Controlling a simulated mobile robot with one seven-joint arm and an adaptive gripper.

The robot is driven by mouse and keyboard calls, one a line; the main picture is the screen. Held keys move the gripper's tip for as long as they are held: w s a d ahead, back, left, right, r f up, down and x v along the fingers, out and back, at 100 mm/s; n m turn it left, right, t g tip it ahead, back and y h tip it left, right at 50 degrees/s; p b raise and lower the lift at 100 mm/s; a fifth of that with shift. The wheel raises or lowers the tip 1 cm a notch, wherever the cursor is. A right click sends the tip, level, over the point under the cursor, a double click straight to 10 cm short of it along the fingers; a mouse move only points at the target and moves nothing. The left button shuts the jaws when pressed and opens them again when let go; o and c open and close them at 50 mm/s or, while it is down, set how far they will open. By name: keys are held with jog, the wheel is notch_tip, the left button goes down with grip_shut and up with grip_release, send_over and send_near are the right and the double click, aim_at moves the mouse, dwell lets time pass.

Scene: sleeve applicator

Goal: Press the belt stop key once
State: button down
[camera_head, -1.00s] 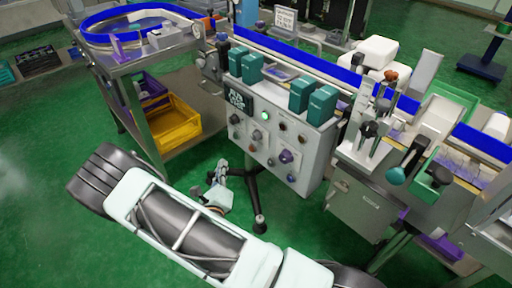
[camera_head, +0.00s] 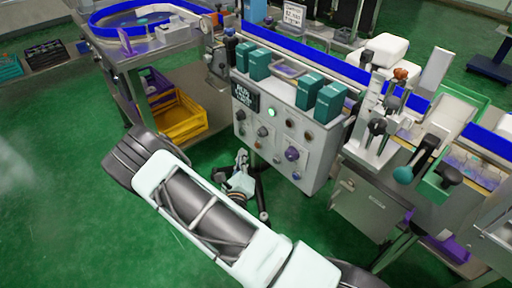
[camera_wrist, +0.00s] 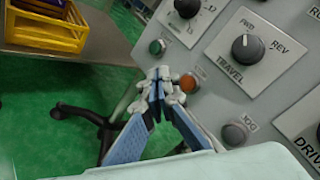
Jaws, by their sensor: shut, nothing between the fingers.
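The control panel (camera_head: 286,146) is a pale grey box face with knobs, buttons and a lit green lamp (camera_head: 271,112). In the wrist view, an orange-red button (camera_wrist: 188,83) sits low on the panel's left side, with a green button (camera_wrist: 157,46) above it and a grey button marked JOG (camera_wrist: 235,133) at lower right. No label for a belt stop key is readable. My gripper (camera_wrist: 160,84) is shut and empty, its tips just left of the orange-red button; contact cannot be told. It also shows in the head view (camera_head: 241,158), before the panel's lower left.
A black TRAVEL knob (camera_wrist: 247,48) is right of the buttons. Teal boxes (camera_head: 310,90) stand on the panel top. A yellow crate (camera_head: 178,117) sits on a shelf at left. A dark stand leg is below the panel. Green floor is open at left.

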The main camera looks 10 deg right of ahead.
jog(key=shift+w+d, duration=0.35)
jog(key=shift+d, duration=0.25)
jog(key=shift+w+d, duration=0.35)
jog(key=shift+d, duration=0.25)
jog(key=shift+d+p, duration=0.1)
jog(key=shift+p, duration=0.2)
dwell(0.3)
jog(key=shift+w+d, duration=0.2)
jog(key=shift+d, duration=0.1)
jog(key=shift+w+d, duration=0.2)
jog(key=shift+d, duration=0.15)
dwell(0.9)
jog(key=shift+a+p, duration=0.1)
jog(key=shift+p, duration=0.2)
jog(key=shift+s+a, duration=0.45)
jog(key=shift+a, duration=0.15)
jog(key=shift+a, duration=0.1)
jog(key=a, duration=0.1)
jog(key=s+a, duration=0.1)
jog(key=s+a+p, duration=0.1)
jog(key=a, duration=0.1)
jog(key=shift+s+a, duration=0.1)
jog(key=shift+s, duration=0.15)
